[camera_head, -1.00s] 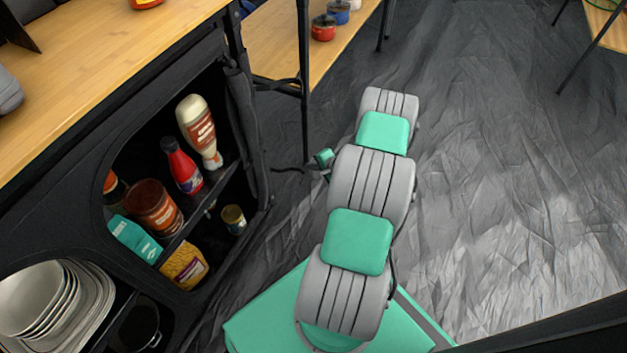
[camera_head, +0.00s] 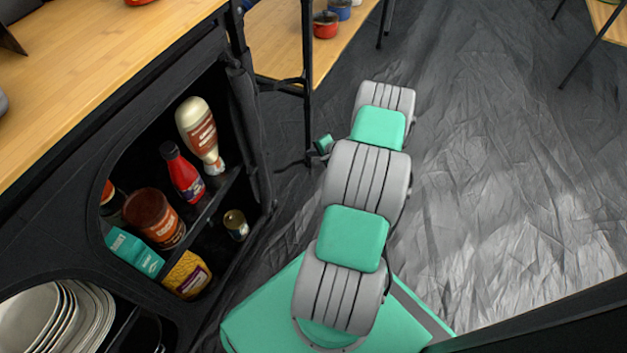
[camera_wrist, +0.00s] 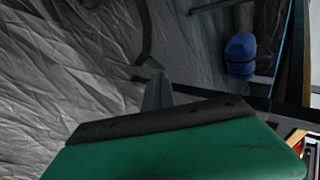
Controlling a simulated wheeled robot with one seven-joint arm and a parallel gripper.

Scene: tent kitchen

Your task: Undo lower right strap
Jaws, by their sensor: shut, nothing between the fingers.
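No strap can be clearly identified as the lower right one. A rolled dark flap (camera_head: 245,130) hangs at the right edge of the black fabric cabinet's (camera_head: 60,215) opening, and any strap on it is too dark to make out. My gripper (camera_wrist: 155,93) shows in the wrist view as grey fingers beyond a green housing with a dark edge. It is shut and empty, with grey crinkled floor behind it. In the head view my arm hides most of the gripper; a small green part (camera_head: 323,143) shows beside the arm, to the right of the cabinet.
The cabinet holds bottles (camera_head: 200,135), jars and packets on shelves, with plates (camera_head: 55,320) at lower left. A wooden counter (camera_head: 85,70) tops it. A wooden shelf with pots (camera_head: 325,24) stands behind. A blue object (camera_wrist: 240,55) shows in the wrist view. Floor at right is clear.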

